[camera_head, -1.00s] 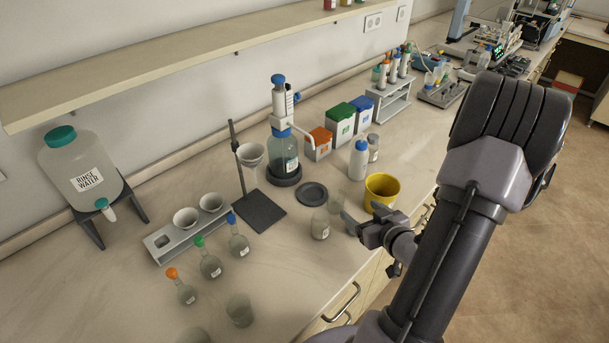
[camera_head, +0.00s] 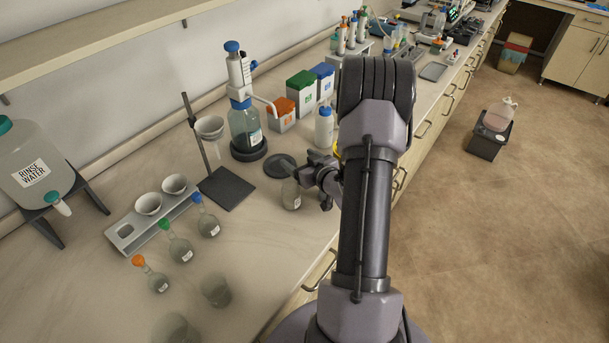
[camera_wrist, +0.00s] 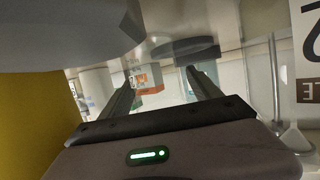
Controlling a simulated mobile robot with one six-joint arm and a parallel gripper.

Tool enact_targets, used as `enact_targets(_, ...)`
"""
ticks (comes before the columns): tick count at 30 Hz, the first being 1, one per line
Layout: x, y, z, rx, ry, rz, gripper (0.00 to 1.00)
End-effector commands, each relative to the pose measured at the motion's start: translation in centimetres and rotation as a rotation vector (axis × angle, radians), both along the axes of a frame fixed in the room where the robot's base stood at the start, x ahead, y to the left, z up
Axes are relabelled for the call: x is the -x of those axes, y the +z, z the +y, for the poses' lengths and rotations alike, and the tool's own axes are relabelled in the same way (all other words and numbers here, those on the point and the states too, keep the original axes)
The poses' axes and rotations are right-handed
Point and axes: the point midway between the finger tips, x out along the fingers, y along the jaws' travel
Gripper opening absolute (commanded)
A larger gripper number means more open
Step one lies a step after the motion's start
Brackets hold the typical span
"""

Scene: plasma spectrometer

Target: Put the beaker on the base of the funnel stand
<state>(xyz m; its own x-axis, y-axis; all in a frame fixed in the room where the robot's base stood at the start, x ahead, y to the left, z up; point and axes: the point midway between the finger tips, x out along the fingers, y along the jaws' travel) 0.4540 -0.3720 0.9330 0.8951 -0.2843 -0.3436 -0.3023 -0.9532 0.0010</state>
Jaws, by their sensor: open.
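The funnel stand has an upright rod holding a white funnel (camera_head: 209,127) above a flat dark base (camera_head: 226,188); the top of the base is bare. Two clear beakers stand near the bench front in the head view, one beaker (camera_head: 216,290) and another beaker (camera_head: 176,328) at the bottom edge. My gripper (camera_head: 305,172) is low over the bench, right of the stand base, beside a labelled clear bottle (camera_head: 291,196). In the wrist view my gripper (camera_wrist: 160,85) has its fingers apart. I cannot tell whether clear glass lies between them.
A dark round pad (camera_head: 279,166) and the dispenser bottle (camera_head: 245,125) stand behind my gripper.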

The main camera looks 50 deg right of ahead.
Motion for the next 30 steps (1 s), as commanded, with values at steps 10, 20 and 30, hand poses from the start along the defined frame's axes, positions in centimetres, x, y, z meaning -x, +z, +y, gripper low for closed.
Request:
enact_targets(10, -0.1, 0.0, 0.0, -0.001, 0.000, 0.000, 0.47)
enact_targets(20, -0.1, 0.0, 0.0, 0.000, 0.000, 0.000, 0.00)
enact_targets(30, -0.2, 6.4, -0.1, 0.003, 0.000, -0.002, 0.00)
